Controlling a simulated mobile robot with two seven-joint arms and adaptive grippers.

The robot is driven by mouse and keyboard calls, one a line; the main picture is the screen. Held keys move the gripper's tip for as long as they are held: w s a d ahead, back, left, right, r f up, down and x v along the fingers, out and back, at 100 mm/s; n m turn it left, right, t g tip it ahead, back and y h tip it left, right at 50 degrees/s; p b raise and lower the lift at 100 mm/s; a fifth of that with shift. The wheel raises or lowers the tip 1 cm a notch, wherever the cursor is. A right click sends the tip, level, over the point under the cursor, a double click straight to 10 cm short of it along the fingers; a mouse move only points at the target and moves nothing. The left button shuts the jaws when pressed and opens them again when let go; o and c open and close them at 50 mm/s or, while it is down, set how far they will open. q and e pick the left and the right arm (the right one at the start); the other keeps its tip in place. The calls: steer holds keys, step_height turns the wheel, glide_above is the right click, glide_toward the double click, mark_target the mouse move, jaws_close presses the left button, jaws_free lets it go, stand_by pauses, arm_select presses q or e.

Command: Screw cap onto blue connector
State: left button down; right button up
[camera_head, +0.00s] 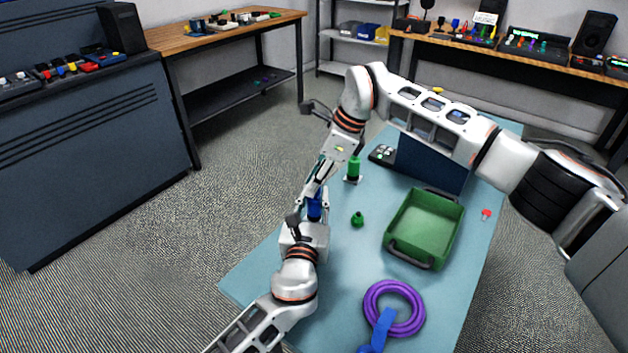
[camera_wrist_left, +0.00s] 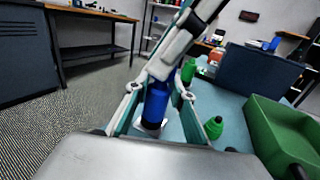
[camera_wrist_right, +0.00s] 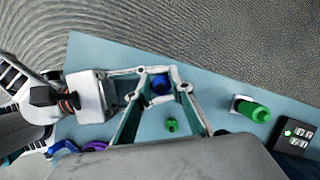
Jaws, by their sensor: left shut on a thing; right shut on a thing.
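The blue connector (camera_head: 314,207) stands upright near the left edge of the table, and also shows in the left wrist view (camera_wrist_left: 155,104). My left gripper (camera_wrist_left: 158,97) is shut around it from the side. My right gripper (camera_head: 320,186) comes down from above, shut on the blue cap (camera_wrist_right: 160,85), a round blue top between its fingers in the right wrist view. The cap is in line with the connector's top. The fingers hide the joint, so I cannot tell how far the cap is seated.
A green connector (camera_head: 353,168) stands behind, and a loose green cap (camera_head: 358,219) lies to the right. A green tray (camera_head: 455,232), purple cable coil (camera_head: 370,305), dark blue panel (camera_head: 432,165) and small red part (camera_head: 486,214) are on the table. The space between coil and green cap is clear.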

steer(key=shift+f, duration=0.6)
steer(key=o, duration=0.7)
steer(key=shift+r, duration=2.3)
steer(key=o, duration=0.6)
steer(key=v, duration=1.2)
